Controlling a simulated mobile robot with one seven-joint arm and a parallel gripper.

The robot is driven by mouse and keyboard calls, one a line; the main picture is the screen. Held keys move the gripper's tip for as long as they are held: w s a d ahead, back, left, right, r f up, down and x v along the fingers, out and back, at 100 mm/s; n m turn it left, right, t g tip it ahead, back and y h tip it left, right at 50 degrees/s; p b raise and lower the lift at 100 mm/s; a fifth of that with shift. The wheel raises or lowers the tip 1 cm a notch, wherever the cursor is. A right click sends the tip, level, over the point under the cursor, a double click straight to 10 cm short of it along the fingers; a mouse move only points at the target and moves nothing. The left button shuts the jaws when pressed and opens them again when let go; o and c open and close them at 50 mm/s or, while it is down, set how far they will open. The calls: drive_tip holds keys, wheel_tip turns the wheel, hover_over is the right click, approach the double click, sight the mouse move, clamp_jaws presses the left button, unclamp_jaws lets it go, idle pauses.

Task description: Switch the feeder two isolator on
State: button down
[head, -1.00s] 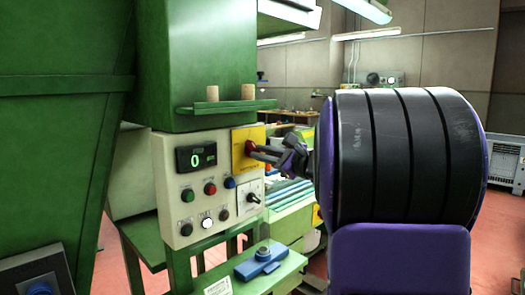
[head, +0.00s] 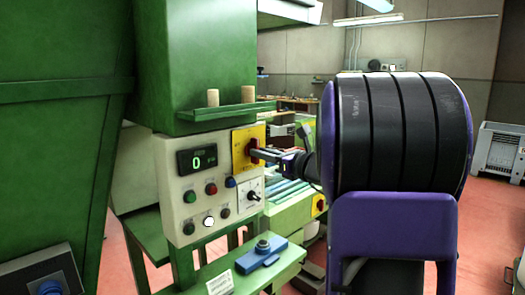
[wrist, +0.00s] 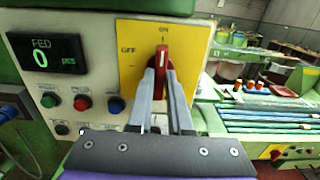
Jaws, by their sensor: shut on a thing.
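The isolator is a red rotary handle (wrist: 163,45) on a yellow plate (wrist: 130,66) on the control panel. The plate is marked ON at the top and OFF at the left. In the wrist view the handle stands upright, its white line toward the ON mark. My gripper (wrist: 162,78) is shut on the handle, one grey finger on each side, hiding its lower part. In the head view the handle (head: 254,157) sits at the panel's upper right, with my gripper reaching it from the right.
The panel has a display reading 0 (head: 197,160), several coloured buttons and a black selector knob (head: 252,196) below the yellow plate. Two corks (head: 248,95) stand on a green shelf above. A blue device (head: 261,255) sits on a ledge below.

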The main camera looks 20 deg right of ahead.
idle(0.4)
drive_tip(key=c, duration=0.8)
unclamp_jaws()
drive_tip(key=shift+c, duration=0.2)
